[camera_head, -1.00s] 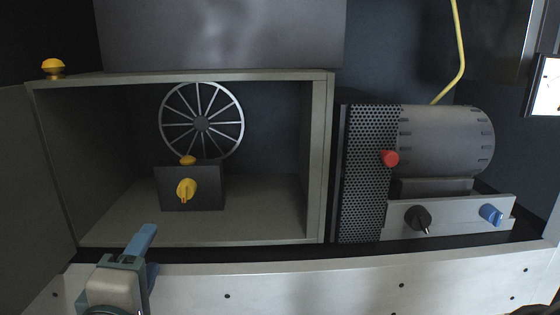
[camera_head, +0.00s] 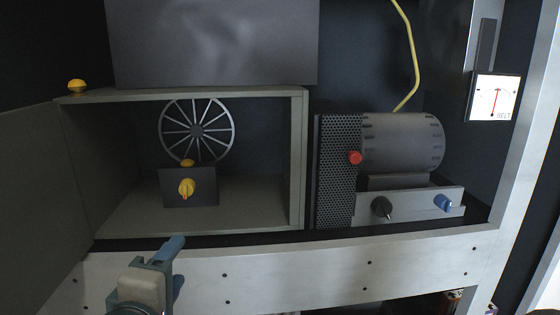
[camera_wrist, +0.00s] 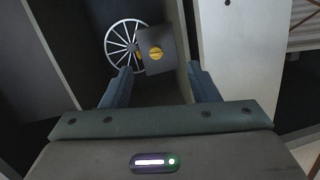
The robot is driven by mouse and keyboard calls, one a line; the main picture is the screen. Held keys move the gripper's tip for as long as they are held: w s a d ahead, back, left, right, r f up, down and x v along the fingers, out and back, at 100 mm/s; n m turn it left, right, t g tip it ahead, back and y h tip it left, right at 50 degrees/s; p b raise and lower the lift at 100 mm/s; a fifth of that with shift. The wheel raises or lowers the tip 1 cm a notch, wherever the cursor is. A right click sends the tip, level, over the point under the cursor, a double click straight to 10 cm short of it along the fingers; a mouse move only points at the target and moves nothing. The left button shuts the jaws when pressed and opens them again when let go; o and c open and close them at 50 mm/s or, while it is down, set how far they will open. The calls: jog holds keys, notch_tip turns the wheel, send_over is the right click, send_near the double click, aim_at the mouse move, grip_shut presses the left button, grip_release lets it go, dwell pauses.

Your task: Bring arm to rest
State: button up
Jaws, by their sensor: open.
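My gripper (camera_head: 172,262) is at the lower left of the head view, in front of the pale rack rail and below the open box. Its blue fingers point toward the box. In the wrist view my gripper (camera_wrist: 160,90) shows two blue fingers wide apart with nothing between them. Beyond the fingers are the dark block with a yellow knob (camera_wrist: 155,54) and the spoked wheel (camera_wrist: 122,42). The gripper touches nothing that I can see.
The open box (camera_head: 297,160) holds the spoked wheel (camera_head: 197,130) and knob block (camera_head: 204,193). Its door (camera_head: 40,190) stands open at left. A yellow knob (camera_head: 77,86) tops the box. Right are a motor (camera_head: 400,142), red button (camera_head: 355,158), black knob (camera_head: 381,207), blue knob (camera_head: 443,203) and gauge (camera_head: 493,97).

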jog(key=w+d+r+m+g+h+p, duration=0.25)
jog(key=d+m+g+p, duration=0.35)
jog(key=d, duration=0.5)
jog(key=w+d+r+m+g+h+p, duration=0.1)
jog(key=d+r+g+h+p, duration=0.2)
jog(key=d+p, duration=0.65)
jog(key=s+d+r+m+g+y+p, duration=0.4)
jog(key=d+r+m+p, duration=0.5)
jog(key=p, duration=0.7)
jog(key=s+d+y, duration=0.1)
jog(key=s+y, duration=0.1)
jog(key=shift+s+r+g, duration=0.25)
jog(key=shift+s+g, duration=0.05)
jog(key=shift+g, duration=0.1)
jog(key=c, duration=0.3)
jog(key=shift+c, duration=0.5)
